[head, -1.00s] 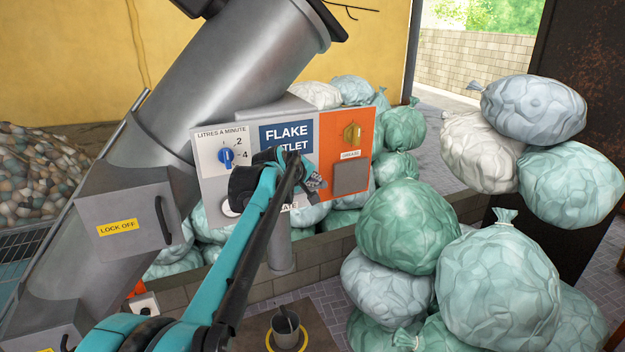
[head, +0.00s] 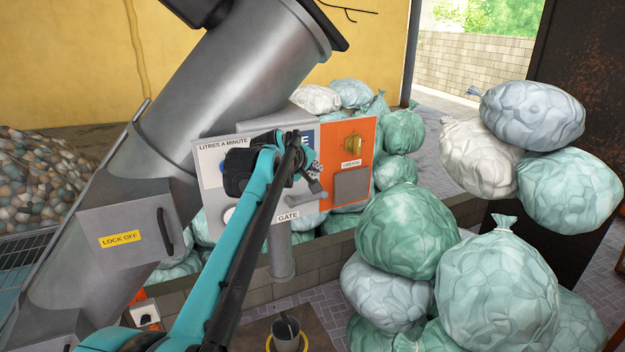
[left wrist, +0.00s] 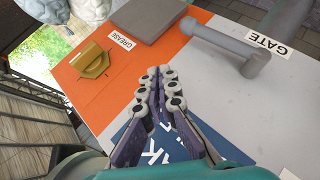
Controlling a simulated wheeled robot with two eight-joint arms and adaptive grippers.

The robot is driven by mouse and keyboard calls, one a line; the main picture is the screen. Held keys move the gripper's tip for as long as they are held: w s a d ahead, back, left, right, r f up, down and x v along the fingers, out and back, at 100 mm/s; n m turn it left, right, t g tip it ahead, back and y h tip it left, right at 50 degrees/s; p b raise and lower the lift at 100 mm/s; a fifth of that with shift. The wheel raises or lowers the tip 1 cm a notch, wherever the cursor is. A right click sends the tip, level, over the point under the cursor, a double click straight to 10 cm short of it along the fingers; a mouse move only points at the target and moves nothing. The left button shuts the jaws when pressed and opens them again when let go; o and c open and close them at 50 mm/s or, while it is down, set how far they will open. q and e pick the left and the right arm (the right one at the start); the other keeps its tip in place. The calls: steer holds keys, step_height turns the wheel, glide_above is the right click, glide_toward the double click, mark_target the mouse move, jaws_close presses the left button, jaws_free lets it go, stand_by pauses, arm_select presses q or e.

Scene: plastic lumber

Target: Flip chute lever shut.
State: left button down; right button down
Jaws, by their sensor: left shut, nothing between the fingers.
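The chute's control panel (head: 210,180) faces me in the head view, with a GATE label (head: 289,217) at its lower edge. The grey gate lever (head: 300,201) is partly visible just above that label, beside my gripper. My left gripper (head: 314,172) is in front of the panel. In the wrist view its fingertips (left wrist: 160,76) are together and empty, over the blue sign and orange edge, apart from the lever. My right gripper is out of view.
The panel's orange part carries a yellow grease knob (head: 352,141) and a grey box (head: 351,186). The large grey chute pipe (head: 235,75) rises behind. Stuffed bags (head: 405,228) pile up at the right. A low block wall (head: 325,262) runs below the panel.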

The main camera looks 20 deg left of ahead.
arm_select(q)
step_height(320, 180, up, 6)
steer(key=s+d, duration=0.3)
steer(key=shift+f+b, duration=0.25)
steer(key=shift+b, duration=0.2)
steer(key=shift+d, duration=0.1)
steer(key=s+d+f+m+g+b, duration=0.1)
steer(key=s+d+f+m+b, duration=0.3)
steer(key=s+f+b, duration=0.6)
steer(key=s+d+f+m+g+b, duration=0.1)
steer(key=s+d+f+m+b, duration=0.3)
steer(key=f, duration=3.2)
steer(key=s+d+f+m+g+b, duration=0.2)
steer(key=s+d+f+m+b, duration=0.2)
steer(key=s+f+b, duration=1.4)
step_height(320, 180, down, 6)
steer(key=m+b, duration=0.1)
steer(key=b, duration=0.3)
steer(key=shift+d+r, duration=0.15)
steer(key=shift+d, duration=0.05)
